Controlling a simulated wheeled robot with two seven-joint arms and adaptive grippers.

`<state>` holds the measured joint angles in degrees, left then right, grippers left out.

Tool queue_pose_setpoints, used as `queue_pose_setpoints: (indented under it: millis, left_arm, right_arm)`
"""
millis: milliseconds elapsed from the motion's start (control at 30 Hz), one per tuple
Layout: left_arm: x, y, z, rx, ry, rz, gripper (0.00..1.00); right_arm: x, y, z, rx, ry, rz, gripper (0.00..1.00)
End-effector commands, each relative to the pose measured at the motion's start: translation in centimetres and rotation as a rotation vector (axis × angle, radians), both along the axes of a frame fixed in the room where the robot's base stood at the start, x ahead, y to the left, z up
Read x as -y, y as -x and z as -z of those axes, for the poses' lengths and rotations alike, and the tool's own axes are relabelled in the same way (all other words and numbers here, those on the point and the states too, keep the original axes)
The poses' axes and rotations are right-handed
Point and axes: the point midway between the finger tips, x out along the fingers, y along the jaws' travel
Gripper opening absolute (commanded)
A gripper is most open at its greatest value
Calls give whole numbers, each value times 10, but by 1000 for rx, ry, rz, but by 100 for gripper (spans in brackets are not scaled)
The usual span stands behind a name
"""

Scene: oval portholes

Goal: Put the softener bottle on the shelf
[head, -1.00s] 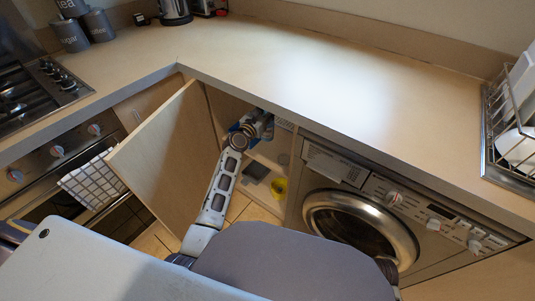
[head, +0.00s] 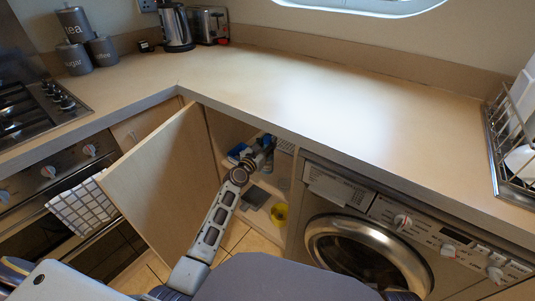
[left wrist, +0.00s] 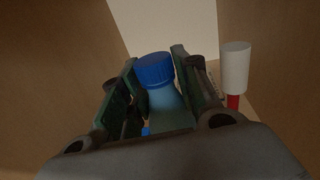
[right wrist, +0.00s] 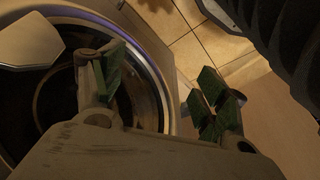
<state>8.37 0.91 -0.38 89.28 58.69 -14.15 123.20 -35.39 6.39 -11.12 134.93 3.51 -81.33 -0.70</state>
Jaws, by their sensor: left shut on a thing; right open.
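The softener bottle, with a blue cap and pale blue-green body (left wrist: 160,105), stands between the fingers of my left gripper (left wrist: 155,85) in the left wrist view. That gripper is shut on it. In the head view my left gripper (head: 262,158) is inside the open cupboard, and the bottle is mostly hidden by the arm. The shelf (head: 268,186) is a pale board inside the cupboard, partly hidden. My right gripper (right wrist: 158,88) is open and empty in front of the washing machine.
The cupboard door (head: 160,180) stands open left of my left arm. The washing machine (head: 360,255) is right of the opening. A white container with a red lower part (left wrist: 235,68) stands beside the bottle.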

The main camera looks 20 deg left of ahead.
Motion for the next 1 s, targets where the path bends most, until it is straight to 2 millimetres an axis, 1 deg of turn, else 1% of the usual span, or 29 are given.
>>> queue_pose_setpoints:
  millis: [433,633,800,867,1000]
  left_arm:
    - [0,-1,-1,4,0,-1,0]
    - [0,0,9,4,-2,-1,0]
    - [-1,0,19,3,-1,-1,0]
    - [0,0,22,3,-1,-1,0]
    - [0,0,31,3,-1,0,0]
  right_arm:
    - [0,0,0,1,-1,0,73]
    - [-1,-1,0,9,-8,0,73]
    - [-4,-3,-13,42,-23,-1,73]
    - [-7,1,-3,40,-33,-6,73]
    - [-11,-1,13,56,-51,-3,73]
